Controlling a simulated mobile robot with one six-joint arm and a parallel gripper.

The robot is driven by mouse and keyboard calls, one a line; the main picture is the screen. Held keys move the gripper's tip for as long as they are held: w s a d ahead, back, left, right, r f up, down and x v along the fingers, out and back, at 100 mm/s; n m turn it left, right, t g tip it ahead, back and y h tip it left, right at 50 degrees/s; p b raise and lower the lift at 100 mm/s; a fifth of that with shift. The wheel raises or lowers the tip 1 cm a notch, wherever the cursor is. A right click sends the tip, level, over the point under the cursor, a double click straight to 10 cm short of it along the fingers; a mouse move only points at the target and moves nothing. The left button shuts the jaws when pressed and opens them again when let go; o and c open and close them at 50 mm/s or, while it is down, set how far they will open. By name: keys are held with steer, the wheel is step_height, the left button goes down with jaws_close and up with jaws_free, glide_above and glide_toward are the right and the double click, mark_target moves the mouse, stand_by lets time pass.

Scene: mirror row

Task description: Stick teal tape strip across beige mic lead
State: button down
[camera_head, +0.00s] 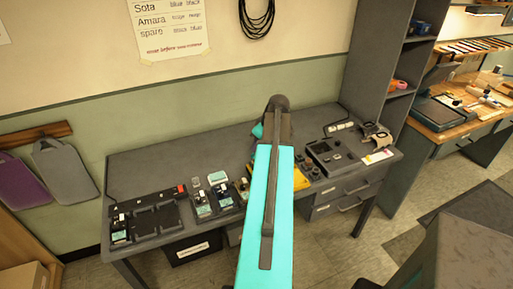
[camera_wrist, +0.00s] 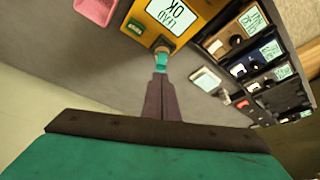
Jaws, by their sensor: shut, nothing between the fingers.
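In the wrist view my gripper (camera_wrist: 160,80) is shut, with its dark fingers together and pointing at a yellow tester (camera_wrist: 170,22). A small teal piece (camera_wrist: 160,62) shows right at the fingertips, below a beige-brown round end (camera_wrist: 162,46) at the tester's edge. I cannot tell whether the teal piece is the tape strip or part of the fingertips, nor whether it touches the beige end. No length of beige lead can be made out. In the head view my arm hides the gripper and most of the yellow tester (camera_head: 301,180).
The grey bench (camera_head: 150,168) holds a black tray (camera_head: 155,220) at left, small units with displays (camera_head: 203,203) beside it, and a dark control box (camera_head: 335,157) at right. A tall shelf (camera_head: 375,60) stands at the bench's right end. The bench's back left is clear.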

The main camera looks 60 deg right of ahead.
step_height(320, 180, up, 4)
steer(key=shift+r+p, duration=0.1)
steer(key=shift+p, duration=0.8)
stand_by(0.3)
